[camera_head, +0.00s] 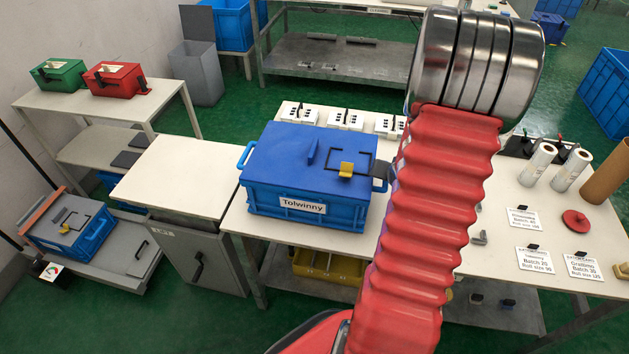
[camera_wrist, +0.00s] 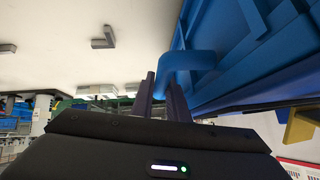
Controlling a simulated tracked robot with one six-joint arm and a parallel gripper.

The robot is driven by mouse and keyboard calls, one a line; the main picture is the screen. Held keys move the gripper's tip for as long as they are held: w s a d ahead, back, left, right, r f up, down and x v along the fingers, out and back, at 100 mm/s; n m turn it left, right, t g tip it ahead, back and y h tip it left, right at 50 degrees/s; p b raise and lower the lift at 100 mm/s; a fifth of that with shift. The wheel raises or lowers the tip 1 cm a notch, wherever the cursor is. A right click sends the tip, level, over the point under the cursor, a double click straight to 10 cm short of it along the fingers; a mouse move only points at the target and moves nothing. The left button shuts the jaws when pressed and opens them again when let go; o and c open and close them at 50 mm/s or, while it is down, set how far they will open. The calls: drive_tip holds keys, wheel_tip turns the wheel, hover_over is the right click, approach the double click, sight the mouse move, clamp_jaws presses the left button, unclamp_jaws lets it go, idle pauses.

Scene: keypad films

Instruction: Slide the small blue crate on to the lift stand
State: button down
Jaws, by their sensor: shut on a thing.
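The small blue crate (camera_head: 305,178) with a closed lid and a "Tolwinny" label stands on the white work table (camera_head: 236,222), near its left end. Its left handle sticks out towards a white-topped grey stand (camera_head: 180,172), which appears to be the lift stand; its bare top lies beside the table's left end. My gripper (camera_wrist: 164,88) is at the crate's right side, mostly hidden behind my red arm in the head view. In the wrist view its fingers are shut on the crate's blue handle (camera_wrist: 188,62).
A second blue crate (camera_head: 72,228) sits on a low grey platform at far left. Green (camera_head: 58,75) and red (camera_head: 113,80) boxes stand on a side bench. Switch boxes (camera_head: 345,120) line the table's back edge. Labels and rolls (camera_head: 538,165) lie right of my arm.

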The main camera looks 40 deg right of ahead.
drive_tip(key=shift+w+a, duration=1.65)
drive_tip(key=shift+w, duration=0.2)
drive_tip(key=shift+w+a, duration=0.1)
drive_tip(key=shift+w, duration=0.05)
drive_tip(key=shift+w+a, duration=1.55)
drive_tip(key=shift+w, duration=0.2)
drive_tip(key=shift+w+a, duration=0.1)
drive_tip(key=shift+w+a, duration=1.55)
drive_tip(key=shift+w, duration=0.25)
drive_tip(key=shift+w+a, duration=0.1)
drive_tip(key=shift+w+a, duration=1.55)
drive_tip(key=shift+w, duration=0.2)
